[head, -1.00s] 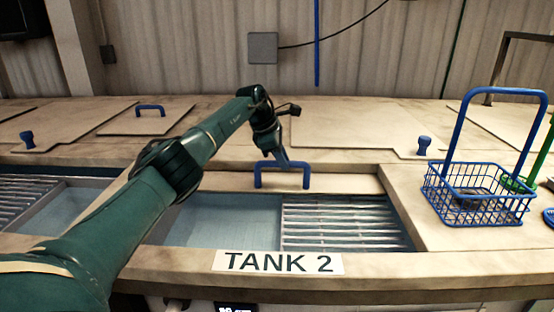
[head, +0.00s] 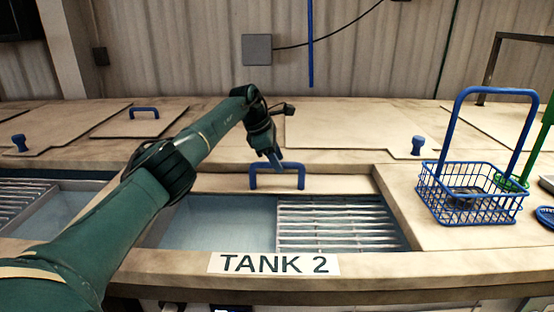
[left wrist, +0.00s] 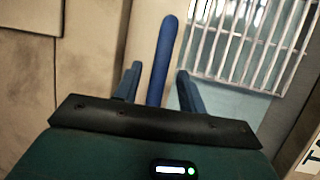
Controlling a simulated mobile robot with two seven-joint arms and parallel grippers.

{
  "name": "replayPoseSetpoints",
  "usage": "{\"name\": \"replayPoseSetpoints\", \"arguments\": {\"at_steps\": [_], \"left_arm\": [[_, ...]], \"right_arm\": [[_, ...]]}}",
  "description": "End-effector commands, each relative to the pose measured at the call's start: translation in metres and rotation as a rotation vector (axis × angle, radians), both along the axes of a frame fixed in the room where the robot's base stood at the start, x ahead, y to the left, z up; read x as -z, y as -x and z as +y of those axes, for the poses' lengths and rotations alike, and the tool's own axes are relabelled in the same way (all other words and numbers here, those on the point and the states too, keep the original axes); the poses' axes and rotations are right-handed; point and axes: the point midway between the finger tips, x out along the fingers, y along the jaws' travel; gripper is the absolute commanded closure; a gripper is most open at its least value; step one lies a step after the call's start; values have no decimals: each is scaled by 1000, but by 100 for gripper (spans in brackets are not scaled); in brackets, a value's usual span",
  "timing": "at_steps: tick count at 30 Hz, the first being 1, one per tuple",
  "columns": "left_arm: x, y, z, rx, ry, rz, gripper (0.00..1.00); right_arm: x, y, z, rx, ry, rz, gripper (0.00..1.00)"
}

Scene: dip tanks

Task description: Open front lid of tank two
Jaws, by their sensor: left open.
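The front lid of tank two (head: 335,183) is a beige panel with a blue bar handle (head: 277,169). It lies behind the opening above the TANK 2 label (head: 274,263), and the tank's interior (head: 235,220) shows in front of it. My left gripper (head: 274,158) is at the handle, pointing down. In the left wrist view, the open fingers (left wrist: 158,84) stand on either side of the blue handle (left wrist: 163,50), with gaps visible between bar and fingers. My right gripper is not in view.
A slatted rack (head: 335,222) fills the right part of the opening. A blue wire basket (head: 470,205) with a tall handle stands on the deck at right. Another lid with a blue handle (head: 144,112) lies back left.

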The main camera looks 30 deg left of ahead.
Motion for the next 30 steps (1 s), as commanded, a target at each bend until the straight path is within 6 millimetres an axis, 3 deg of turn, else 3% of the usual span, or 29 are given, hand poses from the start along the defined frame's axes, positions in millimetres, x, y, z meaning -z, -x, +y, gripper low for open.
{"name": "replayPoseSetpoints", "arguments": {"at_steps": [18, 30], "left_arm": [[-105, 39, 29, -2, -1, -2, 59], [-116, 44, 32, -1, 0, -1, 59]], "right_arm": [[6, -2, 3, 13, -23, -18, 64], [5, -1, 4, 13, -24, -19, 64]]}}
